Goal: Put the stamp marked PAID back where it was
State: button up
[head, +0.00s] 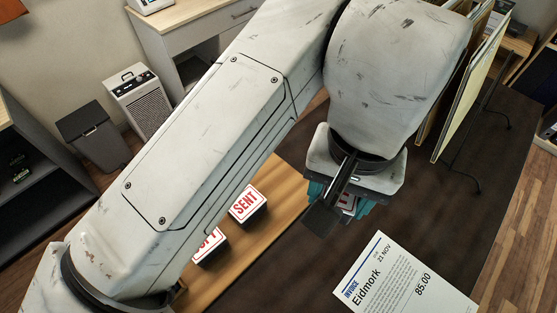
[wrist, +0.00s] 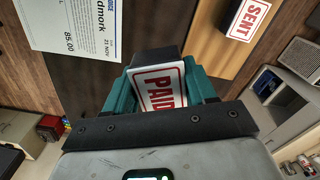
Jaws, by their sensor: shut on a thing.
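My gripper (head: 340,200) is shut on the stamp marked PAID. In the wrist view the white label with red PAID lettering (wrist: 162,90) shows between my teal fingers. The gripper is over the dark desk top, to the right of the SENT stamp (head: 247,203). The SENT stamp stands on a light wood strip (head: 285,190) and also shows in the wrist view (wrist: 250,18). A second stamp (head: 209,246), perhaps COPY, is partly hidden by my arm.
An invoice sheet (head: 405,280) lies on the dark desk (head: 300,265) near the gripper. Upright boards and a thin black stand (head: 478,140) are at the right. A bin (head: 92,136) and a heater (head: 140,98) stand on the floor beyond.

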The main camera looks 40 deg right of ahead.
jog(key=w+f, duration=0.3)
jog(key=w, duration=0.5)
jog(key=b, duration=0.4)
send_over(281, 183)
jog(key=f, duration=0.6)
jog(key=shift+s, duration=0.35)
jog(key=f+b, duration=0.3)
jog(key=shift+w+f, duration=0.3)
jog(key=shift+w, duration=0.05)
jog(key=shift+f, duration=0.2)
jog(key=o, duration=1.1)
jog(key=shift+c, duration=0.2)
notch_tip(281, 183, up, 12)
jog(key=p, duration=0.7)
jog(key=shift+r, duration=0.2)
